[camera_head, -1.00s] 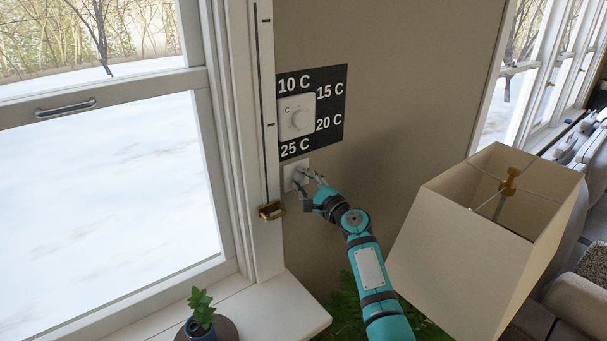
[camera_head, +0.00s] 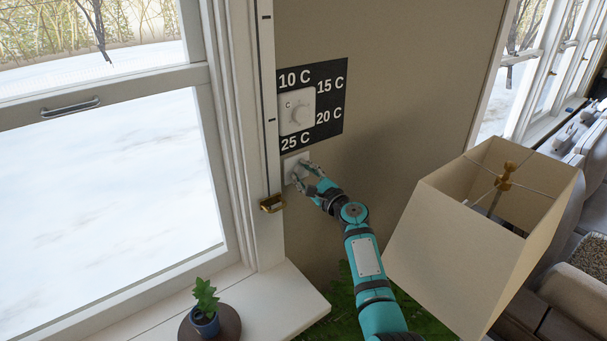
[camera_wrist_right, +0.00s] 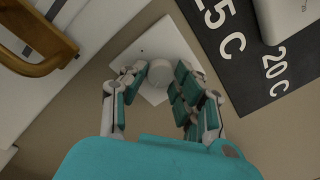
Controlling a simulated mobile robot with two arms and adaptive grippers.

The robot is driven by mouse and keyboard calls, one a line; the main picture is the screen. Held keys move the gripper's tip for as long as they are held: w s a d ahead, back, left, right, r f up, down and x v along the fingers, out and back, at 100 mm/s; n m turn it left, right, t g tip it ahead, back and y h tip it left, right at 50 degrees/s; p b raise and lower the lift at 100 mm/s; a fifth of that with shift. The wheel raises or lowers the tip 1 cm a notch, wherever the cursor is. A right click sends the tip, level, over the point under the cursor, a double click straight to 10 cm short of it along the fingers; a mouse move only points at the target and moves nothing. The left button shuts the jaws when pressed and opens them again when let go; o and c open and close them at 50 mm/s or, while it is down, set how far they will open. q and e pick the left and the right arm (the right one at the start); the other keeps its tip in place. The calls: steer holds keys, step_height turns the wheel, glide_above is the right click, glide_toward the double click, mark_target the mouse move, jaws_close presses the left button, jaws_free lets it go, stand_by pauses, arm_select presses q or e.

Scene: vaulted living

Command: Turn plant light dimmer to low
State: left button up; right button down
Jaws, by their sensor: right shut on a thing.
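The plant light dimmer is a small white wall plate (camera_wrist_right: 172,40) with a round white knob (camera_wrist_right: 157,56). In the head view the plate (camera_head: 290,161) sits just below the black temperature panel, partly hidden by my fingers. My right gripper (camera_head: 303,176) reaches it from the lower right. In the right wrist view my right gripper (camera_wrist_right: 160,72) has its fingers on both sides of the knob, shut on it. No low or high marks can be read on the plate. My left gripper is not in view.
A thermostat (camera_head: 296,112) on a black panel with temperature labels (camera_head: 331,72) is just above. A brass window fitting (camera_head: 271,203) is close at left. A lampshade (camera_head: 470,240) stands right of my arm. A potted plant (camera_head: 205,312) is on the sill.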

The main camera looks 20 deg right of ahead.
steer(key=shift+f, duration=0.1)
steer(key=c, duration=1)
jaws_free()
steer(key=v, duration=1.2)
steer(key=shift+f, duration=0.1)
